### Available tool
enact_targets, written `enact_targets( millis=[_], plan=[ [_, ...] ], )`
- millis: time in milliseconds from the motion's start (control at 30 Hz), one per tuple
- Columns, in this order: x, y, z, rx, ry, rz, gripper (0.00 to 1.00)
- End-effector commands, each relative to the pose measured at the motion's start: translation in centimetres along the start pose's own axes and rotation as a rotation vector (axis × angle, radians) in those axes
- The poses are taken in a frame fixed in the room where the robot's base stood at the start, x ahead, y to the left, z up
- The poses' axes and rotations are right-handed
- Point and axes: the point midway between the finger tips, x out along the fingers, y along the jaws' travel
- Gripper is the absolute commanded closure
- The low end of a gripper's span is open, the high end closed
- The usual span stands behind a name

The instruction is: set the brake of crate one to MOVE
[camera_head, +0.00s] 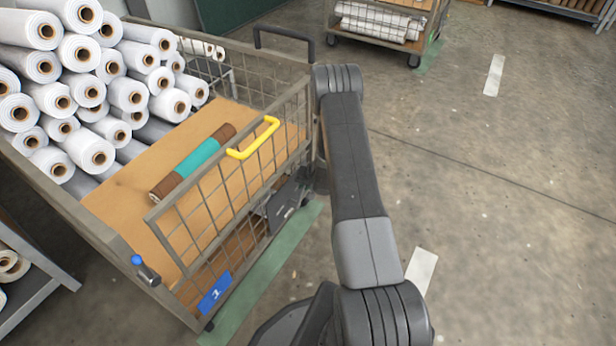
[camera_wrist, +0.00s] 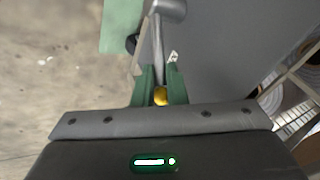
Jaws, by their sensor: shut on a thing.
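Crate one (camera_head: 215,292) is a wire-mesh cart with a blue plate marked with a single stroke, like a 1, low on its near corner. In the wrist view, my gripper (camera_wrist: 160,94) has its green fingers closed on a yellow knob (camera_wrist: 160,97). A thin grey lever (camera_wrist: 158,40) runs up from the knob to a grey fitting. I take this for the brake lever; its position as STOP or MOVE cannot be read. A small white label (camera_wrist: 173,57) beside it is too small to read. In the head view, my arm and the crate hide the fingertips.
The crate holds many white rolls (camera_head: 90,95) and a brown and teal roll (camera_head: 192,163) on a board. Its gate has a yellow handle (camera_head: 254,139); a blue-knobbed latch (camera_head: 140,266) sits at the corner. Another cart (camera_head: 385,25) stands behind.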

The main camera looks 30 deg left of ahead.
Motion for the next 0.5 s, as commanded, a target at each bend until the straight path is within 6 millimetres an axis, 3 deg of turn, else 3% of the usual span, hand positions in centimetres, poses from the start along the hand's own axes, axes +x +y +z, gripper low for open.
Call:
enact_targets(
  millis=[267,300,367,400,500],
  plan=[
    [0.07,0.07,-0.07,0.006,0.002,-0.001,1.0],
    [0.08,0.08,-0.07,0.006,0.002,-0.001,0.82],
    [0.08,0.08,-0.07,0.006,0.002,-0.001,0.71],
    [0.07,0.08,-0.06,0.006,0.002,-0.001,0.67],
    [0.07,0.07,-0.06,0.005,0.002,-0.001,0.67]
  ],
)
